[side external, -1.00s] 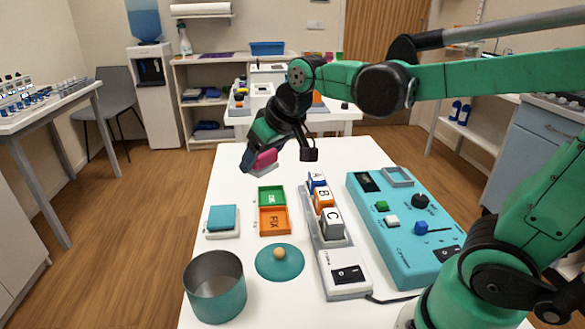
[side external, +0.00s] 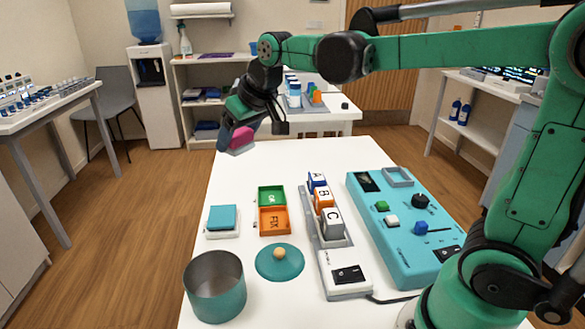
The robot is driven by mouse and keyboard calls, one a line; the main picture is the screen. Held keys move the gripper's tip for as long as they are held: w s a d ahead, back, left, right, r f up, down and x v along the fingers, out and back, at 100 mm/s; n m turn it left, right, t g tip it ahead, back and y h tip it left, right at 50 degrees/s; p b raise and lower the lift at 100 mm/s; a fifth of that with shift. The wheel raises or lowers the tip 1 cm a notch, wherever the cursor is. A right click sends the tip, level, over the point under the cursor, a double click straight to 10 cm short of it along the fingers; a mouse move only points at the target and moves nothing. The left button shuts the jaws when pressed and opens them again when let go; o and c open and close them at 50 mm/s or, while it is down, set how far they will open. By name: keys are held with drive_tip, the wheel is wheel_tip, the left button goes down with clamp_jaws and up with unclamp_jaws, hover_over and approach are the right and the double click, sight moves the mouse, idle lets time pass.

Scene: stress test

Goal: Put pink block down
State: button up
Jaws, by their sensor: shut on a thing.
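The pink block (side external: 242,138) is in my gripper (side external: 234,136) at the far left corner of the white table (side external: 290,160). A dark blue finger covers its left side, and the other finger is hard to make out. A pale part shows just under the block and I cannot tell what it belongs to. The block looks tilted. I cannot tell whether it touches anything below.
A teal block on a white base (side external: 222,220), green tray (side external: 271,196), orange tray (side external: 274,221), teal lid (side external: 280,263) and open pot (side external: 215,287) stand at left. Lettered blocks (side external: 323,197) sit in a grey rack; a teal control panel (side external: 405,230) lies right.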

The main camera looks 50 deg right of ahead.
hover_over(222, 198)
drive_tip(key=s, duration=0.3)
drive_tip(key=f, duration=1.9)
drive_tip(key=shift+w+f, duration=0.35)
drive_tip(key=shift+w, duration=0.05)
drive_tip(key=shift+f, duration=0.1)
drive_tip(key=o, duration=1.3)
drive_tip(key=shift+o, duration=0.2)
